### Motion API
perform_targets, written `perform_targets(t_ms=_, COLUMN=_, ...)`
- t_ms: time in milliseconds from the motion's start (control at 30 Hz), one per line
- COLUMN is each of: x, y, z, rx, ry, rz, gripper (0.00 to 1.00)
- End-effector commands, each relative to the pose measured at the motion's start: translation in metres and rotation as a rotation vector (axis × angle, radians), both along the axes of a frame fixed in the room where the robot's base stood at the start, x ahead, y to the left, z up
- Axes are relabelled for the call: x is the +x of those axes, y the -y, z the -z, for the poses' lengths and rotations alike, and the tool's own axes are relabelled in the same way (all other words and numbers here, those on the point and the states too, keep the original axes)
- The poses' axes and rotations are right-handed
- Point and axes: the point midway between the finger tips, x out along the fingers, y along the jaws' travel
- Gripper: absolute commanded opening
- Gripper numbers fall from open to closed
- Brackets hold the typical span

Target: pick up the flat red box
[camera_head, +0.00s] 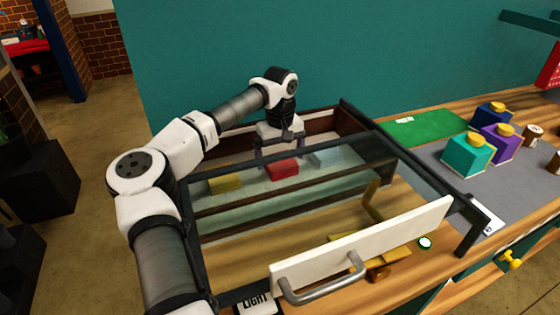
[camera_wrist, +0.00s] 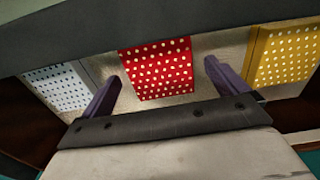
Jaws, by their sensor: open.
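The flat red box (camera_head: 282,169) lies inside a glass-topped display case, between a yellow box and a pale blue box. In the wrist view the red box (camera_wrist: 158,70) has white dots. My gripper (camera_head: 278,150) reaches into the case from the back, close to the red box. In the wrist view my gripper (camera_wrist: 160,85) is open, with one purple finger on each side of the red box's near end. Nothing is between the fingers' tips but the box and bare case floor; whether they touch it I cannot tell. The box's far end is hidden by a dark bar.
The yellow box (camera_wrist: 285,58) and pale blue box (camera_wrist: 65,88) flank the red one closely. The case has a dark frame (camera_head: 360,118) and a white front panel with a handle (camera_head: 322,288).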

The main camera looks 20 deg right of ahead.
Motion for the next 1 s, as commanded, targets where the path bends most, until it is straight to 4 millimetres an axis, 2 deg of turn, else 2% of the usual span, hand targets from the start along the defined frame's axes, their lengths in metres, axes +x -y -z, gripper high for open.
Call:
perform_targets(t_ms=300, x=0.0001, y=-0.0002, z=0.0072, rx=0.0, ry=0.001, rz=-0.001, gripper=0.97)
perform_targets(t_ms=700, x=0.0001, y=-0.0001, z=0.0064, rx=0.0, ry=0.001, rz=-0.001, gripper=0.46)
perform_targets(t_ms=1000, x=0.0003, y=-0.0001, z=0.0038, rx=0.0, ry=0.002, rz=-0.001, gripper=0.46)
